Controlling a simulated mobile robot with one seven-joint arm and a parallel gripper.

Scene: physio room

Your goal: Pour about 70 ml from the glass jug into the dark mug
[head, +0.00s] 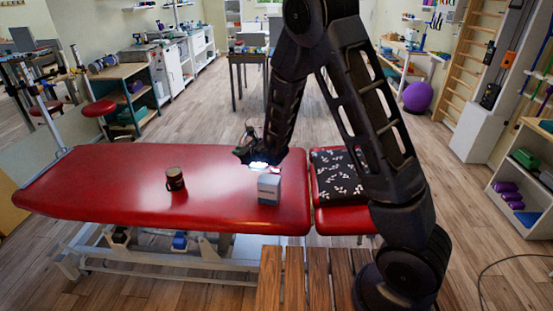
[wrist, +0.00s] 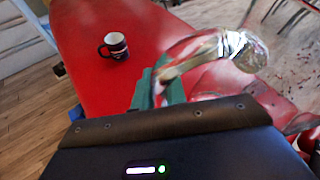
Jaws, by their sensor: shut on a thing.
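The dark mug (head: 175,180) stands upright on the red treatment table (head: 110,185), left of my gripper. In the wrist view the mug (wrist: 116,45) shows a pale inside and a handle on its left. My gripper (head: 254,158) is over the table, to the right of the mug and apart from it. Its green fingers (wrist: 160,86) are shut on the glass jug (wrist: 243,50), whose clear curved handle and shiny body show in the wrist view. In the head view the jug is mostly hidden. The liquid level cannot be made out.
A grey-white box (head: 269,188) stands on the table just below my gripper in the picture. A dark patterned cushion (head: 336,174) lies at the table's right end. The red surface between the mug and the box is clear.

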